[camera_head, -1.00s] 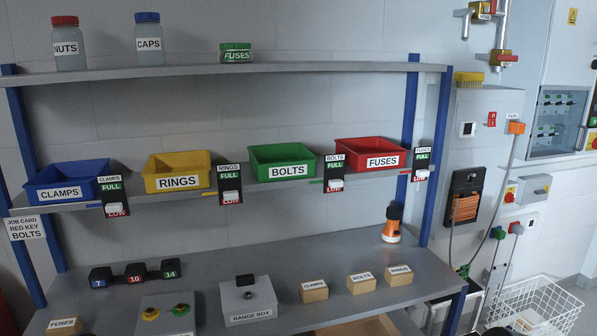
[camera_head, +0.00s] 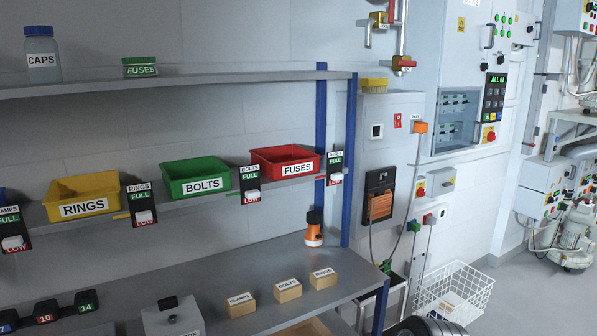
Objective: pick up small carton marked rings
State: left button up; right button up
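The small carton marked RINGS (camera_head: 323,279) is a tan block at the right end of a row of cartons on the lower grey bench. It sits upright near the front edge, right of the BOLTS carton (camera_head: 287,291) and the CLAMPS carton (camera_head: 241,305). A dark rounded shape, perhaps part of my own arm, shows at the bottom edge, below and right of the cartons. Neither gripper can be made out in the head view.
An orange and black lamp-like item (camera_head: 314,230) stands behind the cartons. A grey box (camera_head: 173,318) stands to their left. A shelf above holds yellow RINGS (camera_head: 84,197), green BOLTS (camera_head: 196,177) and red FUSES (camera_head: 286,163) bins. A white wire basket (camera_head: 454,291) is at the right.

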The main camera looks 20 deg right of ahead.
aim_at(322, 278)
jog(key=i+l, duration=0.2)
jog(key=i, duration=0.2)
jog(key=i+l, duration=0.2)
jog(key=i, duration=0.2)
jog(key=z, duration=1.95)
